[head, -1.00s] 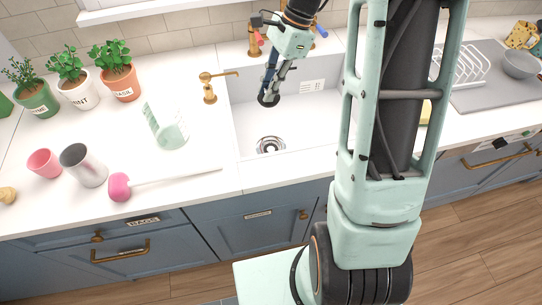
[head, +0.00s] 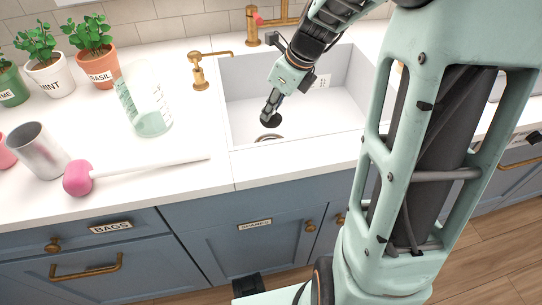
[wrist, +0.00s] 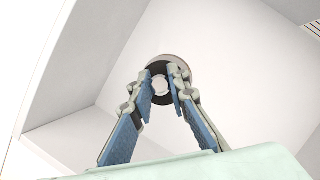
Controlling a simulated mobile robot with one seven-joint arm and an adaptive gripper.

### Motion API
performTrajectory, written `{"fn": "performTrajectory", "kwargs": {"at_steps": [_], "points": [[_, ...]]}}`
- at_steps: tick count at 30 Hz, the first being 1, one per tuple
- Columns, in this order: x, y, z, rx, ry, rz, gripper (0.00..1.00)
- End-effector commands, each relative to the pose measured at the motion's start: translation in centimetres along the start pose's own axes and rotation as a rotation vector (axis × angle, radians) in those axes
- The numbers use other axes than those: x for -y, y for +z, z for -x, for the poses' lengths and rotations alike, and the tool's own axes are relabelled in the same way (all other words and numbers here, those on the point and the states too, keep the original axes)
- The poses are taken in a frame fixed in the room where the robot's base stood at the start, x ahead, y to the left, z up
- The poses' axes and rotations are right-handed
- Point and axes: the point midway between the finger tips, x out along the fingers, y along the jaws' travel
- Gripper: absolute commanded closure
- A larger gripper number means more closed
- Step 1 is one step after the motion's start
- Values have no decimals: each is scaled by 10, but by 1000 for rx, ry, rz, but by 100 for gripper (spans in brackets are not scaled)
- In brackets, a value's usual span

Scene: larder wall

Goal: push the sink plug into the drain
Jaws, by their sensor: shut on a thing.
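The black sink plug (head: 270,120) is held in my gripper (head: 272,108) inside the white sink (head: 320,115). The metal drain (head: 267,138) shows just below the plug in the head view, partly covered by it. In the wrist view, my gripper's blue-padded fingers (wrist: 163,80) close on the plug (wrist: 160,98), a dark ring with a pale centre. The drain (wrist: 178,63) shows as a grey rim behind it, mostly hidden. The plug appears above the drain; the exact gap cannot be told.
Brass taps (head: 198,72) stand behind and left of the sink. The sink walls surround my gripper.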

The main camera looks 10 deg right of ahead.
Motion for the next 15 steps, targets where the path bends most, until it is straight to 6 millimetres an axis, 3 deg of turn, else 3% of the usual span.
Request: {"fn": "performTrajectory", "kwargs": {"at_steps": [9,15], "points": [[-1,-22,-50,-2,3,-4,100],[0,-27,-65,0,0,-2,100]]}}
